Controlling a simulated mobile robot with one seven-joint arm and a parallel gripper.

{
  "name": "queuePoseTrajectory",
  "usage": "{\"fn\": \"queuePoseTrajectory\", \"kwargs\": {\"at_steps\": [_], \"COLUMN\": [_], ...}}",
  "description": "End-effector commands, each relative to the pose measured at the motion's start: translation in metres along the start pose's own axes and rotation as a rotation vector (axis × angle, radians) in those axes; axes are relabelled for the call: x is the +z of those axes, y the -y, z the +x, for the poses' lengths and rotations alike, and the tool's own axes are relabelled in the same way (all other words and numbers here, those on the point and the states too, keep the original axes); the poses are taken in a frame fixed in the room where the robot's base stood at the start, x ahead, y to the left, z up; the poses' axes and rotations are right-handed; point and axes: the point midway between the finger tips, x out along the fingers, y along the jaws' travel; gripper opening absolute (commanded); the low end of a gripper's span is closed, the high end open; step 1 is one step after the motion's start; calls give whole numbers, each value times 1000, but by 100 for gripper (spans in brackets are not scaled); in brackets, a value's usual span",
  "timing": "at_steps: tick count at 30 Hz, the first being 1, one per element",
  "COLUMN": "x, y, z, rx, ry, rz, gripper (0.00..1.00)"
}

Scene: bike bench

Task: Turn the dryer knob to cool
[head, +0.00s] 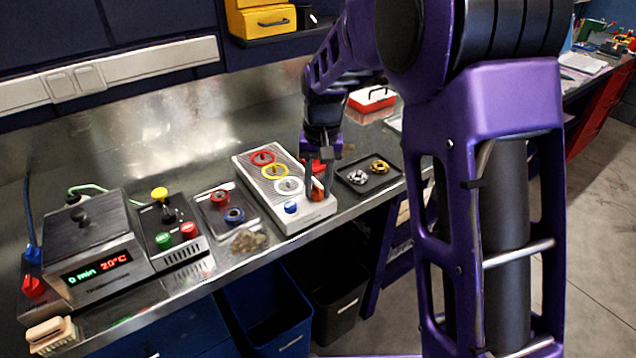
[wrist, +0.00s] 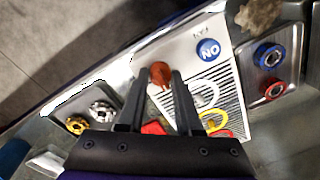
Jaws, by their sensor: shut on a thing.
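The dryer (head: 245,165) is a pale grey box with a ribbed top on the metal bench. Red, yellow and white rings lie on its top. Its orange-red knob (wrist: 161,74) is at the front right corner of the panel, beside a blue ON button (wrist: 208,49). The knob also shows in the head view (head: 317,195), partly covered by my gripper (head: 318,185). In the wrist view my gripper (wrist: 160,77) points down with a finger on each side of the knob, shut on it. The knob's pointer and setting marks are too small to read.
A dark tray (head: 368,188) with silver and gold parts stands close right of the dryer. A tray (head: 226,198) with red and blue rings stands left. Further left are a button box (head: 170,222) and a heater with a display (head: 95,255). The bench front edge is near.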

Motion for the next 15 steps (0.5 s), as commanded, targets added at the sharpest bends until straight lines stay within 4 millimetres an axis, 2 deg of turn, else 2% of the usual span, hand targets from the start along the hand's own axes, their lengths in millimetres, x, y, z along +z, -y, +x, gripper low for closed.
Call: {"fn": "queuePoseTrajectory", "kwargs": {"at_steps": [15], "x": [-1], "y": [0], "z": [-1], "rx": [-1], "ry": [0], "rz": [-64], "gripper": [0]}}
